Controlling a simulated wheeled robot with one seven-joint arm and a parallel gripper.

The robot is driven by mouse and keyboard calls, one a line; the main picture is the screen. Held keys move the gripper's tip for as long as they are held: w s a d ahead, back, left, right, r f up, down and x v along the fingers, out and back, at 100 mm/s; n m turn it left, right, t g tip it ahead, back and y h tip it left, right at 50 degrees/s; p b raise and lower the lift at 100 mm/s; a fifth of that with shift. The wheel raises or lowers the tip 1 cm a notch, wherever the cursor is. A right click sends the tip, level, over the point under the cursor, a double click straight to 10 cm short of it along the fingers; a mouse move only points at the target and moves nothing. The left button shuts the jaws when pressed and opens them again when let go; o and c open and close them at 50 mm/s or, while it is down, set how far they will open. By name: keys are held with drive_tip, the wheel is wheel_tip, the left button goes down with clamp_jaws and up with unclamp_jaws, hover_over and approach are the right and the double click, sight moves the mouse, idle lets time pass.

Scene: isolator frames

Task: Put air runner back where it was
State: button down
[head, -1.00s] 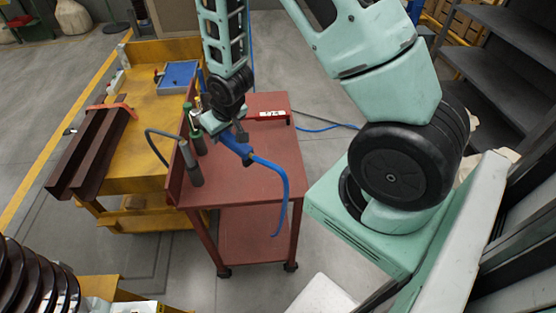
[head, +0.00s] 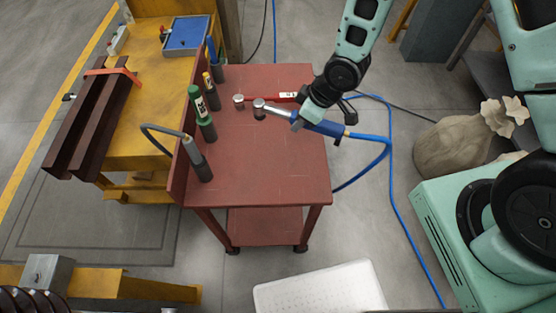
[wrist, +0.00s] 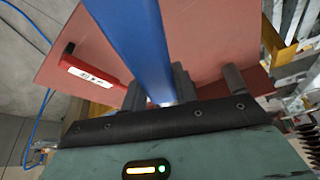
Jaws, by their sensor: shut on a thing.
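The air runner is a blue-bodied tool (head: 324,127) with a silver head (head: 263,107) and a blue hose on its right end. My gripper (head: 304,119) is shut on it near the middle. The tool lies roughly level, head to the left, over the right part of the red cart top (head: 260,165); I cannot tell whether its head touches the surface. In the wrist view the blue body (wrist: 135,40) runs between my fingers (wrist: 162,90), and the silver head is hidden.
A red-handled tool (head: 284,97) lies just behind the air runner. Holders along the cart's left edge carry a green bottle (head: 197,102), a yellow one (head: 210,87) and a bent grey tube (head: 190,148). The hose (head: 391,200) trails to the floor on the right.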

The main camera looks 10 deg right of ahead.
drive_tip(key=s+a+f+n, duration=0.1)
drive_tip(key=a, duration=0.1)
drive_tip(key=s+a+f+n+g+p, duration=0.1)
drive_tip(key=a+f+n, duration=0.1)
drive_tip(key=s+a+f+n, duration=0.1)
drive_tip(key=s+a+f, duration=0.1)
drive_tip(key=shift+a+f+n+g+y+p, duration=0.2)
drive_tip(key=shift+a+n+g+y+p, duration=0.1)
drive_tip(key=shift+n+g+p, duration=0.1)
drive_tip(key=shift+w+f+p, duration=0.1)
drive_tip(key=shift+f+p, duration=0.45)
drive_tip(key=shift+f, duration=1.9)
drive_tip(key=shift+f, duration=0.1)
drive_tip(key=shift+f, duration=0.15)
drive_tip(key=c, duration=1.1)
unclamp_jaws()
drive_tip(key=shift+r, duration=0.2)
